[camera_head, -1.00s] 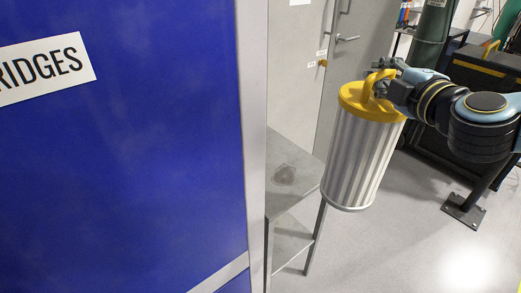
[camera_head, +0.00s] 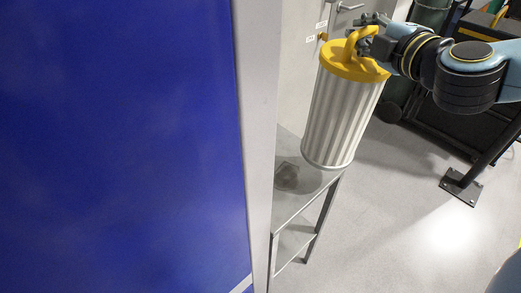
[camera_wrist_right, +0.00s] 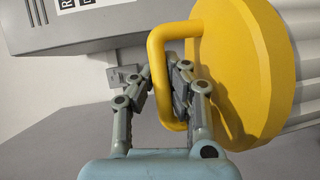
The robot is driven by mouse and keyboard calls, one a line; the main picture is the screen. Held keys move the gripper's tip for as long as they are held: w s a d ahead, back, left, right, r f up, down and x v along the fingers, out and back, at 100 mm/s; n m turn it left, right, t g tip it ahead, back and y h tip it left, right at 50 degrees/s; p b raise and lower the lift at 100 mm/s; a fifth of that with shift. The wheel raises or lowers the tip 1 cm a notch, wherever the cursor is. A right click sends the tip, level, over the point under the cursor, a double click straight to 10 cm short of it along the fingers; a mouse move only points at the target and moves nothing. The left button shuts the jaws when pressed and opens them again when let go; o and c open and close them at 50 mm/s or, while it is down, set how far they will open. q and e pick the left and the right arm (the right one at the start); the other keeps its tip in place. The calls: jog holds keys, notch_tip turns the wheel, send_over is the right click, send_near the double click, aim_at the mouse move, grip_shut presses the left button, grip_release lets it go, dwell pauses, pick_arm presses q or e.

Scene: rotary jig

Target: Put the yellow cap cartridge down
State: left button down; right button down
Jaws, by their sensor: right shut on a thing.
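The yellow cap cartridge (camera_head: 342,115) has a pleated pale body and a yellow cap with a loop handle. It hangs slightly tilted in the head view, its lower end in front of or above the grey metal shelf (camera_head: 300,203); I cannot tell whether it touches. My right gripper (camera_head: 368,35) is shut on the cap's handle. In the right wrist view the fingers of the right gripper (camera_wrist_right: 160,88) sit around the yellow handle (camera_wrist_right: 153,50), with the cap (camera_wrist_right: 245,70) to the right. My left gripper is not in view.
A large blue panel (camera_head: 120,150) with a pale edge post (camera_head: 258,130) fills the left side. The shelf top has a dark patch (camera_head: 298,178) near the cartridge's lower end. A black foot plate (camera_head: 461,187) stands on open floor at the right.

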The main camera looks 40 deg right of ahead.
aim_at(358, 38)
jog(key=a, duration=0.1)
jog(key=s+a, duration=0.1)
jog(key=a, duration=0.1)
jog(key=shift+s+a+r+p, duration=0.15)
jog(key=shift+s+p, duration=0.25)
jog(key=shift+s+a+r+g, duration=0.1)
jog(key=shift+s+a+g, duration=0.2)
jog(key=shift+s+a, duration=0.2)
jog(key=shift+w+d+f, duration=0.1)
jog(key=shift+w+f, duration=0.1)
jog(key=shift+f, duration=0.05)
jog(key=w, duration=0.1)
jog(key=w+a+f, duration=0.1)
jog(key=w+f+b, duration=0.1)
jog(key=w, duration=0.1)
jog(key=shift+a+f, duration=0.25)
jog(key=w+a+f, duration=0.2)
jog(key=w+f, duration=0.4)
jog(key=f, duration=0.2)
jog(key=shift+w, duration=0.4)
jog(key=c, duration=1.4)
grip_release()
jog(key=shift+s+a+f, duration=0.1)
jog(key=shift+s+f, duration=0.05)
jog(key=shift+f, duration=0.05)
